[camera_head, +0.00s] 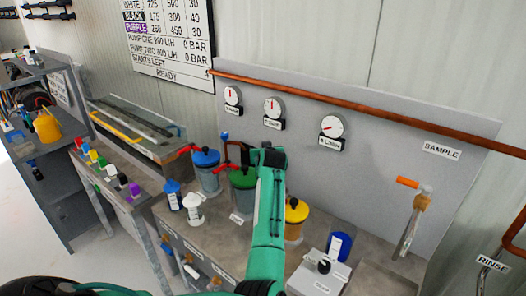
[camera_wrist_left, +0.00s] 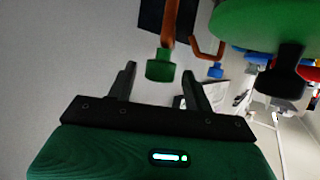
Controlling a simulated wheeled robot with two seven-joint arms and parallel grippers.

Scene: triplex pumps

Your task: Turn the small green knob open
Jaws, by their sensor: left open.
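The small green knob (camera_wrist_left: 160,66) shows in the left wrist view, on the end of a copper pipe (camera_wrist_left: 168,22). My left gripper (camera_wrist_left: 160,75) is open, with one dark finger on either side of the knob in the picture. I see no contact, and cannot tell how deep the knob sits between the fingers. In the head view my left gripper (camera_head: 264,155) is beside the green-lidded pump (camera_head: 242,180) at the back panel; there the small knob is hidden or too small to make out. My right gripper is not in view.
A blue-lidded pump (camera_head: 207,160) and a yellow-lidded pump (camera_head: 296,212) stand either side of the green one. A red handle (camera_head: 233,146) is close to my gripper. Gauges (camera_head: 273,107) hang on the panel (camera_head: 380,150). The large green lid (camera_wrist_left: 265,22) is near in the wrist view.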

